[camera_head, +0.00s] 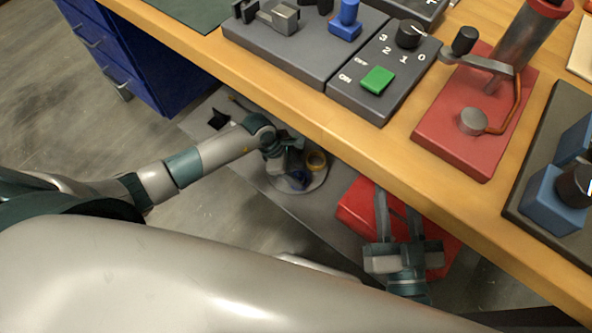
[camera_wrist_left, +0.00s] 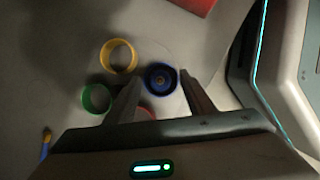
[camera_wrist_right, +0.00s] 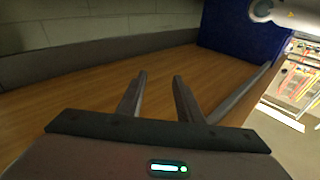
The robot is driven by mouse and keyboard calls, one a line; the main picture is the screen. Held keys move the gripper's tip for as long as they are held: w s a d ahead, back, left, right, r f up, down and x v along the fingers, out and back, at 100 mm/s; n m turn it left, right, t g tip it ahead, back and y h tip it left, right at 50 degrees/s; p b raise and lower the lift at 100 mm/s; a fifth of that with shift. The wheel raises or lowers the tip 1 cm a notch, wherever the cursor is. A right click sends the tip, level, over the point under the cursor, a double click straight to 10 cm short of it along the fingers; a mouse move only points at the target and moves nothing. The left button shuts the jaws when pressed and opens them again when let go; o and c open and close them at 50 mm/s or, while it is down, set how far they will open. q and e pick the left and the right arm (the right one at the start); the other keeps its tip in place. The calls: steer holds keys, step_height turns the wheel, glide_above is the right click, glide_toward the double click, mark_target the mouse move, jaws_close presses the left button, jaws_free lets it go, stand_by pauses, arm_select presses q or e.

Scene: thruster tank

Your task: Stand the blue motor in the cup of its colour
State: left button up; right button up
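The blue cup (camera_wrist_left: 149,90) stands on a round plate below the bench. A dark round piece with a gold centre, seemingly the blue motor (camera_wrist_left: 160,79), sits inside it, seen end-on and looking upright. The cup also shows in the head view (camera_head: 298,181), partly covered by my left gripper (camera_head: 288,166). In the left wrist view my left gripper (camera_wrist_left: 161,76) is open, its fingertips on either side of the blue cup and motor; I cannot tell whether they touch. My right gripper (camera_wrist_right: 160,75) is open and empty; in the head view it is over a red box.
A yellow cup (camera_wrist_left: 123,56), a green cup (camera_wrist_left: 97,98) and a partly hidden red cup (camera_wrist_left: 146,113) stand beside the blue one. The red box (camera_head: 357,206) lies right of the plate. The wooden bench edge (camera_head: 300,120) overhangs close by.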

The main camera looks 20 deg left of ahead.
arm_select(q)
steer(key=shift+r, duration=0.1)
steer(key=shift+a+r, duration=0.3)
steer(key=shift+r, duration=0.25)
steer(key=p+v, duration=0.3)
steer(key=v, duration=1.3)
arm_select(e)
step_height(320, 180, down, 10)
steer(key=s+d+g+h, duration=0.1)
steer(key=d+g+h, duration=0.1)
steer(key=g, duration=0.4)
steer(key=shift+d+f+g, duration=0.25)
steer(key=shift+d+g, duration=0.05)
arm_select(q)
steer(key=shift+s, duration=0.15)
arm_select(e)
steer(key=shift+s, duration=0.1)
